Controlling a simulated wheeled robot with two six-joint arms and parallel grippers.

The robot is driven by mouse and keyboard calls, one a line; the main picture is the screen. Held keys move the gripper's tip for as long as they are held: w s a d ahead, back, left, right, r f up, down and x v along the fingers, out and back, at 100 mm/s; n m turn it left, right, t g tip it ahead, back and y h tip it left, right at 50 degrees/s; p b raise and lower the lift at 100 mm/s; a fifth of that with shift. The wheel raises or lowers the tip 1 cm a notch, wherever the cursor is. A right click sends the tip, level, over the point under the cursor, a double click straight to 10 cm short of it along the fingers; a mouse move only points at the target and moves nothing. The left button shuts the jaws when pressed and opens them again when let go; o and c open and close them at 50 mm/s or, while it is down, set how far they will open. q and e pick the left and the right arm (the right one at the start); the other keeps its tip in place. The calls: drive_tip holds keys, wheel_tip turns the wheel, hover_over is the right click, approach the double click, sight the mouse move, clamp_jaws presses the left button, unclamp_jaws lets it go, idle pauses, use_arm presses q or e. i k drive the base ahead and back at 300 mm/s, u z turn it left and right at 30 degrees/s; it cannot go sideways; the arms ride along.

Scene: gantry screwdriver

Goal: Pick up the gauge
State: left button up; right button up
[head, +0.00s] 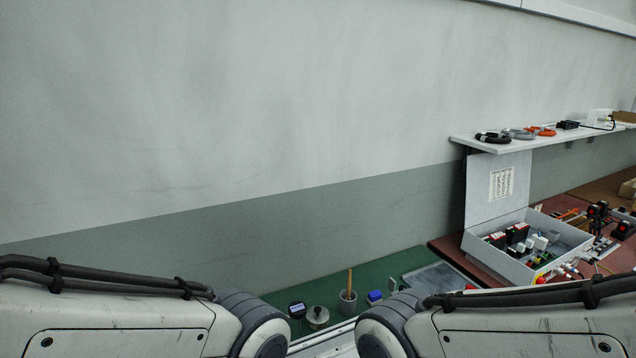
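A small dark round object with a pale band (297,310), which looks like the gauge, sits on the green bench surface (376,277) at the bottom middle of the head view. It is small and I cannot make out its face. Its lower part is close to my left arm's rounded joint. My two arms cross the bottom of the view from the left and right, but neither gripper is in view.
Beside it stand a metal round pot (318,317), a grey cup with a wooden handle (348,302) and a blue block (375,297). A grey tray (436,277) lies right. An open electrical box (498,262) stands further right, below a wall shelf (545,139).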

sight(297, 309)
drive_tip(key=u, duration=0.3)
drive_tip(key=k, duration=0.5)
drive_tip(key=z, duration=2.4)
drive_tip(key=i, duration=1.15)
drive_tip(key=u, duration=3.75)
drive_tip(key=i, duration=0.5)
drive_tip(key=u, duration=0.1)
